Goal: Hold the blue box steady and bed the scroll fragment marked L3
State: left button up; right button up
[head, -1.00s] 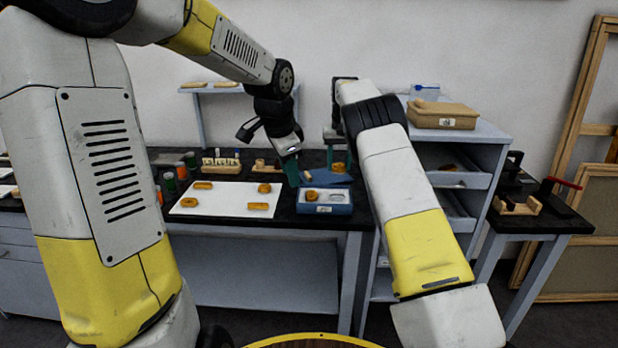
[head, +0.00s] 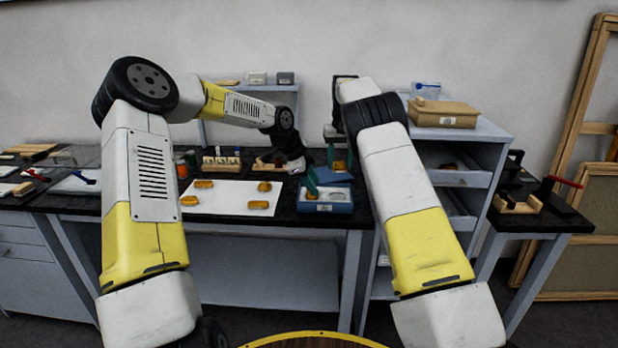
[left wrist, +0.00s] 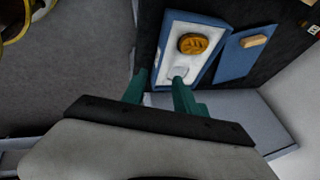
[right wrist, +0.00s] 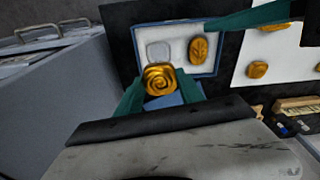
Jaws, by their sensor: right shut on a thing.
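The open blue box (head: 325,208) stands on the black bench. Its white bed holds a gold leaf fragment (left wrist: 194,43) and an empty pale recess (right wrist: 158,51). My right gripper (right wrist: 160,92) is shut on a gold spiral scroll fragment (right wrist: 160,77), held above the blue lid behind the box; it also shows in the head view (head: 339,166). No L3 mark is legible. My left gripper (left wrist: 158,88) is open at the box, one finger outside its edge, the other over the white bed. I cannot tell whether its fingers touch the box.
The blue lid (left wrist: 240,52) lies beside the box. A white board (head: 228,198) with several gold pieces lies left of the box in the head view. Small racks (head: 221,163) stand behind it. A grey drawer unit (head: 492,150) stands to the right.

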aim_at(324, 205)
pick_arm(q)
jog(key=x, duration=0.9)
jog(key=shift+c, duration=0.3)
grip_shut()
jog(key=shift+s+a+f, duration=0.1)
jog(key=shift+a+f, duration=0.1)
jog(key=shift+f, duration=0.05)
dwell(0.8)
